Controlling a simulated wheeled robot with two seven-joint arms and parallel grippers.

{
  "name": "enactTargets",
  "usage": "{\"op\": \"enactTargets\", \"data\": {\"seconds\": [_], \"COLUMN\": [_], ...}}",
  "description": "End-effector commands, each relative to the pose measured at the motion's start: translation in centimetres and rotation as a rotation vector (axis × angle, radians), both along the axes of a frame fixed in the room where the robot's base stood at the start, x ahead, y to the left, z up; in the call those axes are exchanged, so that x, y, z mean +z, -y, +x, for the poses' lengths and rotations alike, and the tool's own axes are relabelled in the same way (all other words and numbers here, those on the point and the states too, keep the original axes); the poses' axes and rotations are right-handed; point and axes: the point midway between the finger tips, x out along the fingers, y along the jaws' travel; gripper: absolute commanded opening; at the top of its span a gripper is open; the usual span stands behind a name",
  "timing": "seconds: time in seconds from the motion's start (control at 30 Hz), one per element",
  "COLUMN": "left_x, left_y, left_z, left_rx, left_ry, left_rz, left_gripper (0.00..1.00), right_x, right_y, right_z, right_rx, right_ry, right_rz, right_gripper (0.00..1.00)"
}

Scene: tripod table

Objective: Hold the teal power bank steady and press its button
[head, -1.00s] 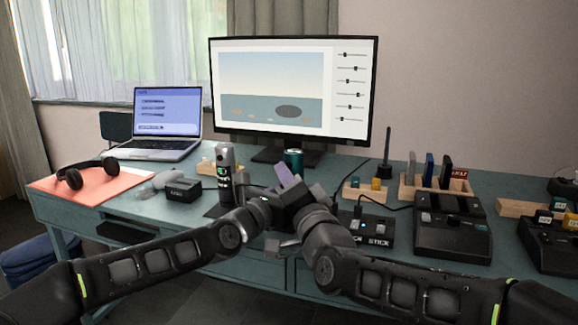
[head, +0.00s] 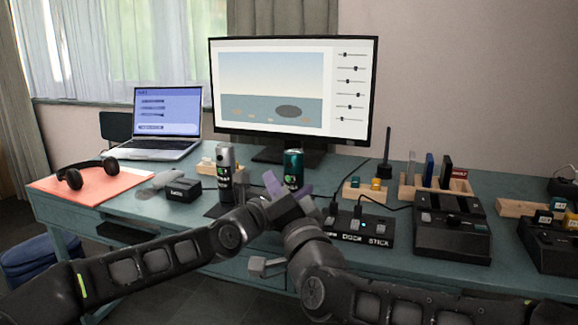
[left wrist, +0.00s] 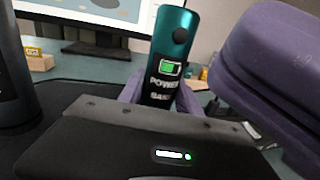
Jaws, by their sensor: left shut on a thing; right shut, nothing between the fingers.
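The teal power bank (head: 293,168) stands upright behind my grippers in the head view. My right gripper (head: 269,178) is shut and empty, in front and to the left of the power bank in the head view. In the left wrist view my right gripper (left wrist: 262,55) is close to the camera, apart from the button.
A grey canister (head: 225,172) stands left of the grippers, with a small black box (head: 184,190) beyond it. A black dock (head: 365,230) with cables lies to the right. The monitor (head: 293,95) stands behind. Both forearms cross low over the table's front edge.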

Motion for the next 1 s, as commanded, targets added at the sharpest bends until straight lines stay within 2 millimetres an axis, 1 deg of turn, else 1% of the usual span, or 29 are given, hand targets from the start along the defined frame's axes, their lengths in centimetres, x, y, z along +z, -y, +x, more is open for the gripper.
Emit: {"op": "enactTargets", "data": {"seconds": [0.33,0.37,0.63,1.0], "left_x": [-0.02,-0.02,-0.01,0.02], "left_y": [0.0,0.0,0.0,-0.15], "left_z": [0.0,0.0,0.0,-0.17], "left_rx": [0.0,0.0,0.0,0.0], "left_ry": [0.0,0.0,0.0,0.0], "left_rz": [0.0,0.0,0.0,0.0], "left_gripper": [0.0,0.43,0.65,0.66], "right_x": [-0.01,-0.01,-0.01,-0.01], "right_y": [0.01,0.01,0.01,0.01], "right_z": [0.03,0.03,0.03,0.03], "right_rx": [0.0,0.0,0.0,0.0], "right_ry": [0.0,0.0,0.0,0.0], "right_rz": [0.0,0.0,0.0,0.0], "right_gripper": [0.0,0.0,0.0,0.0]}}
